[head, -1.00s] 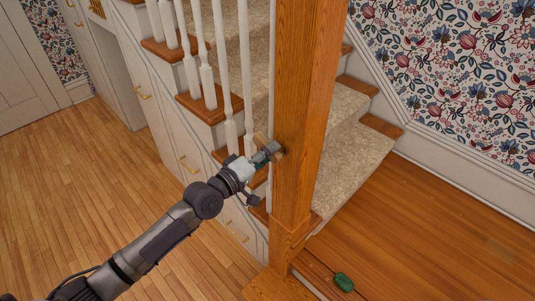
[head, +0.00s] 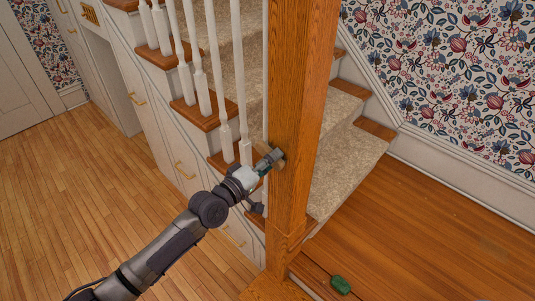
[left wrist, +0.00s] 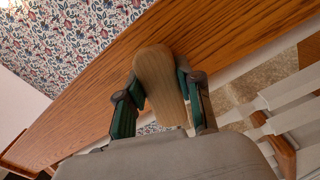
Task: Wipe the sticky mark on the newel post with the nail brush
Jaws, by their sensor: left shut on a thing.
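The newel post (head: 294,100) is a square orange-brown wooden post at the foot of the stairs. It also crosses the left wrist view as a broad wood-grained band (left wrist: 100,90). My left gripper (head: 268,161) is at the post's left side, about mid-height. It is shut on the nail brush, whose tan wooden back (left wrist: 160,78) shows between the green-padded fingers in the left wrist view. The brush is against or very close to the post; contact and bristles are hidden. I cannot make out the sticky mark. My right gripper is out of view.
White balusters (head: 238,75) and carpeted stairs (head: 345,150) stand close behind the gripper. The wood floor (head: 80,190) at left is clear.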

